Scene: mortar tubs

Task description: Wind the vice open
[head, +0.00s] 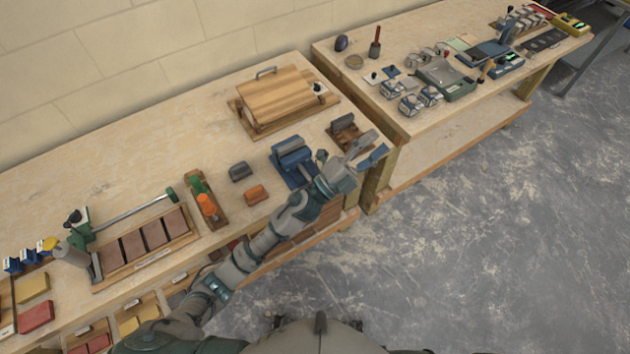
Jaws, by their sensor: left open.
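How far apart the vice jaws stand is too small to tell. My left gripper (374,149) is open, its fingers spread to the right of the vice, over the bench's right front corner. I see nothing between its fingers. My left wrist passes close in front of the vice; touching or apart, I cannot tell. My right gripper is out of view.
A wooden block with a dark part (344,131) stands behind my gripper. A grey block (240,171) and an orange block (256,194) lie left of the vice. A wooden board with a handle (282,97) lies behind. A second bench (440,120) stands right, beyond a narrow gap.

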